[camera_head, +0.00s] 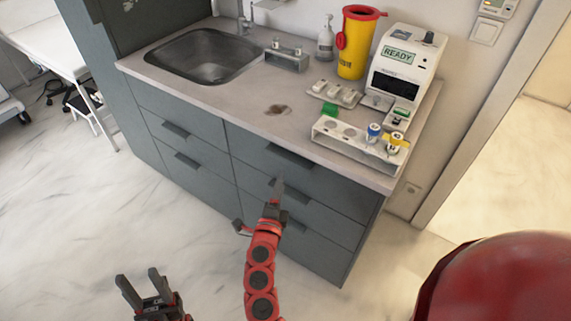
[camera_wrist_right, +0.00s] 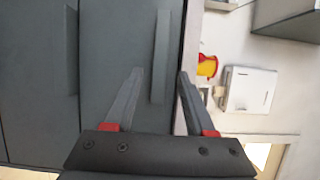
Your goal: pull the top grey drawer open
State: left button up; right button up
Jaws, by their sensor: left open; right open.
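The top grey drawer (camera_head: 330,178) is in the right column of the cabinet, just under the worktop. Its front looks flush and shut. Its dark bar handle (camera_head: 289,156) shows in the head view. In the right wrist view the same handle (camera_wrist_right: 161,50) runs upright, between the lines of my right fingers. My right gripper (camera_head: 278,188) is open and empty, in front of the drawers; it also shows in the right wrist view (camera_wrist_right: 160,75). I cannot tell whether it touches the handle. My left gripper (camera_head: 142,284) is open and empty, low over the floor, away from the cabinet.
Lower drawers in the same column are shut; one handle (camera_wrist_right: 72,50) shows left in the wrist view. The worktop (camera_head: 225,105) holds a sink (camera_head: 205,55), yellow sharps bin (camera_head: 357,45), white analyser (camera_head: 405,62) and tube rack (camera_head: 350,150). The floor (camera_head: 80,215) left is clear.

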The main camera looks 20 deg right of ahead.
aim_at(286, 163)
jog(key=x, duration=0.7)
jog(key=shift+w+d+p, duration=0.2)
jog(key=shift+w+p, duration=0.1)
jog(key=shift+p, duration=0.1)
jog(key=shift+f, duration=0.1)
grip_shut()
jog(key=shift+s+a+f, duration=0.1)
jog(key=shift+s+f, duration=0.05)
jog(key=shift+f, duration=0.05)
dwell(0.6)
